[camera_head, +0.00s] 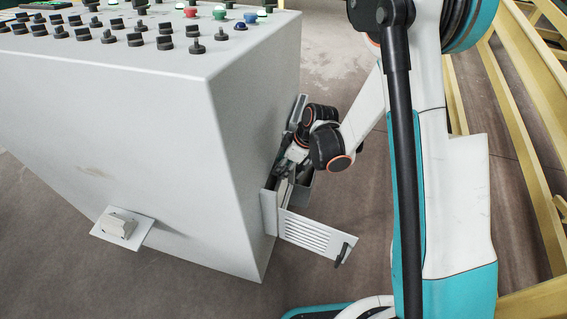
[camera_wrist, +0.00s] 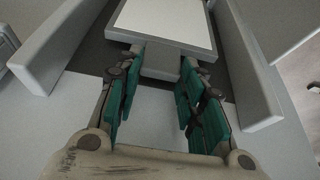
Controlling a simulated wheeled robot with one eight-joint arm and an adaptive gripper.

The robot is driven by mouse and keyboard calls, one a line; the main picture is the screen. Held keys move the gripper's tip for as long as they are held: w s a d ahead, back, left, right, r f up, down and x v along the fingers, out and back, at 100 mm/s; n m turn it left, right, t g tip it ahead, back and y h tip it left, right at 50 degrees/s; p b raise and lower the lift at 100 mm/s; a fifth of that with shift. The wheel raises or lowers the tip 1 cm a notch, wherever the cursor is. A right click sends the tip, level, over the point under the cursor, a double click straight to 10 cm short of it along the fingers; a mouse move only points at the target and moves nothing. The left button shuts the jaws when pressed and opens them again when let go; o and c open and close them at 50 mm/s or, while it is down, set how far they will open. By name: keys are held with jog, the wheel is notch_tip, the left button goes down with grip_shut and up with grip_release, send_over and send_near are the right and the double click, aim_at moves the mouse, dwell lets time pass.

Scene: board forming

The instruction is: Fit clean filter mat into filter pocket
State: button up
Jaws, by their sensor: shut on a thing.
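In the wrist view the filter mat (camera_wrist: 167,20) is a white, flat panel in a grey frame. It has a grey tab (camera_wrist: 160,62) at its near edge. My gripper (camera_wrist: 160,72), with teal finger pads, is shut on the mat at this tab. The mat lies between the grey walls of the filter pocket (camera_wrist: 48,50), over its dark inside. Its far end is out of view, so I cannot tell how deep it sits. In the head view my gripper (camera_head: 290,163) is at the pocket on the cabinet's right side, and its fingertips are partly hidden.
A louvred cover (camera_head: 312,234) stands open below the pocket, sticking out to the right. The grey cabinet (camera_head: 110,130) carries several knobs and buttons on top. A small plate with a block (camera_head: 120,226) is on its front. Yellow railings (camera_head: 510,110) stand at the right.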

jog(key=shift+f, duration=1.9)
jog(key=o, duration=1.2)
jog(key=shift+r, duration=0.1)
jog(key=v, duration=1.1)
jog(key=shift+r, duration=0.35)
jog(key=shift+d, duration=0.15)
